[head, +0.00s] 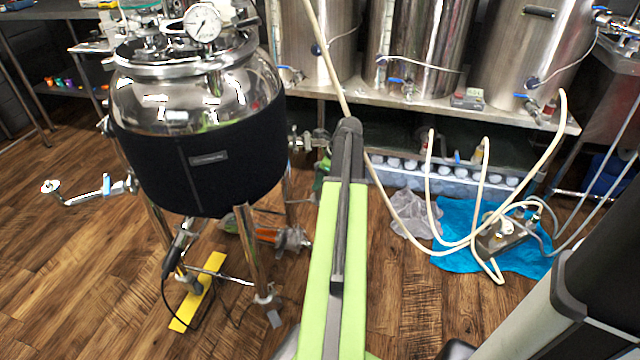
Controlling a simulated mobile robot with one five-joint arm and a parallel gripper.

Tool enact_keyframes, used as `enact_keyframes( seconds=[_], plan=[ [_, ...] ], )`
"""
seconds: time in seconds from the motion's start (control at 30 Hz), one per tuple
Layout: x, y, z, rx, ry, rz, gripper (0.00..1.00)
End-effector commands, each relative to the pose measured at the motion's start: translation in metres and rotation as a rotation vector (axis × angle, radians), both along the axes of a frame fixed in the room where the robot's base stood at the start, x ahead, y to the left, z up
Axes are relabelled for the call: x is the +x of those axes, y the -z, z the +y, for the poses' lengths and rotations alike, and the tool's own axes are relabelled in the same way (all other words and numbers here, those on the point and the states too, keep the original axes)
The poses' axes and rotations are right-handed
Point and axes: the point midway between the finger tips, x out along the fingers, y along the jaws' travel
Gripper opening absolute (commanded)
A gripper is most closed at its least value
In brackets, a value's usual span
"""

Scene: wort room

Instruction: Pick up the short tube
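Several pale flexible tubes run to a small pump-like device (502,238) on a blue cloth at the right. One long tube (385,195) comes down from the top of the picture and curves along the floor. Another tube (546,150) loops down from the right side of the metal bench. Shorter-looking tube runs (431,185) rise in front of the low rack. I cannot tell which one is the short tube. My arm reaches forward up the middle of the picture, left of these tubes. No gripper fingers can be made out.
A steel kettle with a black jacket (205,155) stands on legs at the left, close to my arm. Steel tanks (425,45) stand on a bench (375,95) at the back. A grey cloth (412,214) and a blue cloth (455,215) lie on the floor.

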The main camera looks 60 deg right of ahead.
Motion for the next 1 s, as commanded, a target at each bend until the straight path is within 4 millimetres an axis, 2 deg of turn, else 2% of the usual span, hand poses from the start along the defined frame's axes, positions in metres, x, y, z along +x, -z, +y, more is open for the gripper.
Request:
enact_keyframes(
  seconds=[0.03,0.2,0.57,0.77,1.0],
  plan=[
    [0.000,0.000,0.000,0.000,0.000,0.000,0.21],
    [0.000,0.000,0.000,0.000,-0.001,0.000,0.00],
    [-0.002,-0.003,0.000,0.000,0.000,0.000,0.00],
    [-0.032,-0.002,-0.005,0.000,0.003,0.000,0.00],
    [-0.094,-0.002,-0.017,0.000,0.003,-0.001,0.00]
  ],
)
